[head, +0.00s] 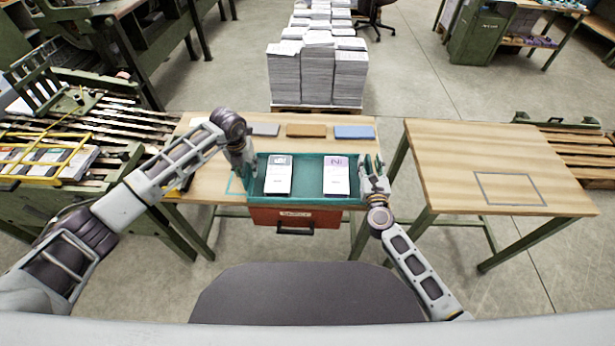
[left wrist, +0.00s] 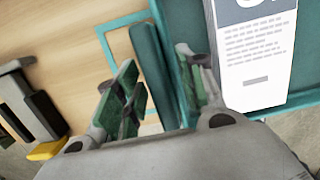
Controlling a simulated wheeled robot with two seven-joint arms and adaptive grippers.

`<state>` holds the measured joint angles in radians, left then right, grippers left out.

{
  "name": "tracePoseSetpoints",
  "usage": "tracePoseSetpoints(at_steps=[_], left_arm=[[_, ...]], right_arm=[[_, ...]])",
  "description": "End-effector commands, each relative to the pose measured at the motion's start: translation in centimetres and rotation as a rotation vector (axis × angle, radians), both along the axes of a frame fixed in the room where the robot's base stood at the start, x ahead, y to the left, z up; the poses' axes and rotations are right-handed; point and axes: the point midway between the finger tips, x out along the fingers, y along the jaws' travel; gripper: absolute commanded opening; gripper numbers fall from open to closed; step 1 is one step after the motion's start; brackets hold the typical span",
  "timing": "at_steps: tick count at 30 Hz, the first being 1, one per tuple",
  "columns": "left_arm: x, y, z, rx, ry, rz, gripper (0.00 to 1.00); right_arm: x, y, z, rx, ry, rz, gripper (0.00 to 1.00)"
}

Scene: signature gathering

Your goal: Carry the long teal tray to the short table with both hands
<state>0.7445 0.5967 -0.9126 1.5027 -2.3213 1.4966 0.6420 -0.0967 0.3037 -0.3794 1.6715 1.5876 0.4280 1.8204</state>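The long teal tray (head: 308,199) lies at the front of the left wooden table, with a grey-topped booklet (head: 278,178) and a purple-topped booklet (head: 337,178) in it. My left gripper (head: 246,173) is at the tray's left end. In the left wrist view its fingers (left wrist: 162,88) are spread, one on each side of the tray's end wall (left wrist: 152,62). My right gripper (head: 371,168) is at the tray's right end, its fingers near the end wall; its grip is too small to make out. A second wooden table (head: 470,150), with a grey rectangle outline, stands at the right.
A red drawer (head: 295,217) hangs under the left table's front. Grey (head: 264,129), brown (head: 306,130) and blue (head: 354,132) flat pieces lie behind the tray. A floor gap separates the tables. The right table's top is clear. Paper stacks (head: 318,75) stand behind.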

Motion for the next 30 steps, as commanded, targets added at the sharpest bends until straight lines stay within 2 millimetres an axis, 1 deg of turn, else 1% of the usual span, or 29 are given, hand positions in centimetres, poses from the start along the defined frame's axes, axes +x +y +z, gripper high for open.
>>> tracePoseSetpoints(at_steps=[2,9,11,30], left_arm=[[0.00,-0.01,0.00,0.000,0.000,0.000,0.38],[0.00,-0.01,0.02,0.000,0.000,0.000,0.07],[0.01,-0.01,0.02,0.000,0.000,0.000,0.00],[0.09,-0.01,0.26,-0.001,-0.002,0.000,0.00]], right_arm=[[-0.01,0.01,0.00,0.000,0.000,0.000,0.38],[-0.02,0.00,0.00,0.000,0.000,0.000,0.07],[-0.02,0.00,0.01,0.000,0.000,0.000,0.00],[0.04,-0.02,0.28,0.000,-0.003,-0.001,0.00]])
